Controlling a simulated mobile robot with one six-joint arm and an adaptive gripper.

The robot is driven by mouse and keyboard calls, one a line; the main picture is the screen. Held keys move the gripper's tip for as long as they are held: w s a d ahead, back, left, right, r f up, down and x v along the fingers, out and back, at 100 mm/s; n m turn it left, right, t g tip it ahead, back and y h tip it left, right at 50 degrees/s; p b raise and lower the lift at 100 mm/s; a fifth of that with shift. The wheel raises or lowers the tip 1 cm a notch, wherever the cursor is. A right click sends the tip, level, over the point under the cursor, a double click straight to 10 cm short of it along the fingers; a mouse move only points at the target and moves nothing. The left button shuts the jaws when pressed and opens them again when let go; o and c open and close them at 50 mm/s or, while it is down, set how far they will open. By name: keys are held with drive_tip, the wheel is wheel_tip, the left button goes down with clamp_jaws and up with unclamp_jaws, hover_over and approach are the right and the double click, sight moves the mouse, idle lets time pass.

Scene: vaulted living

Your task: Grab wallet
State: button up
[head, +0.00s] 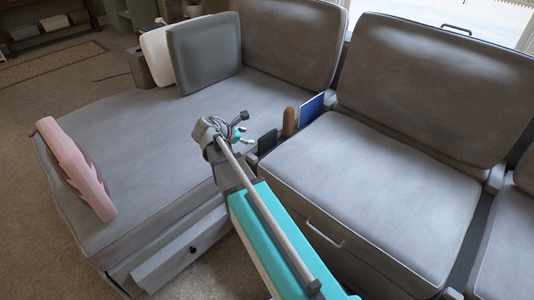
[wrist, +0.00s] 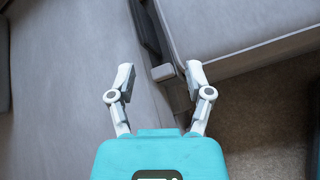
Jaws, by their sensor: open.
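A dark, flat, upright thing (head: 267,142), which may be the wallet, stands in the gap between the two sofa seats in the head view. I cannot tell for certain that it is a wallet. My gripper (head: 241,136) is just left of it in the head view, above the sofa, partly hidden by my arm. In the wrist view my gripper (wrist: 160,77) is open, its two fingers wide apart with nothing held between them. A dark strip (wrist: 148,30) lies beyond the fingers there; I cannot tell whether it includes the wallet.
A brown rounded object (head: 289,122) and a blue book-like item (head: 311,109) stand in the same gap. The grey sofa (head: 350,185) surrounds it, with cushions (head: 205,52) behind. A pink object (head: 75,168) lies on the left seat, whose middle is clear.

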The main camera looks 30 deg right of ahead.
sight(264, 138)
drive_tip(key=w+f+n+t+h+b, duration=0.1)
drive_tip(key=w+f+n+h+b, duration=0.1)
drive_tip(key=w+f+n+b, duration=0.2)
drive_tip(key=shift+d+f+n+b, duration=0.35)
drive_tip(key=shift+f+b, duration=0.75)
drive_tip(key=shift+b, duration=1.05)
drive_tip(key=shift+w, duration=0.1)
drive_tip(key=b+x, duration=0.3)
drive_tip(key=x, duration=0.4)
drive_tip(key=shift+w+d, duration=0.2)
drive_tip(key=shift+d, duration=0.1)
drive_tip(key=shift+w+d+f, duration=0.1)
drive_tip(key=shift+d+f, duration=0.05)
drive_tip(key=shift+d, duration=0.35)
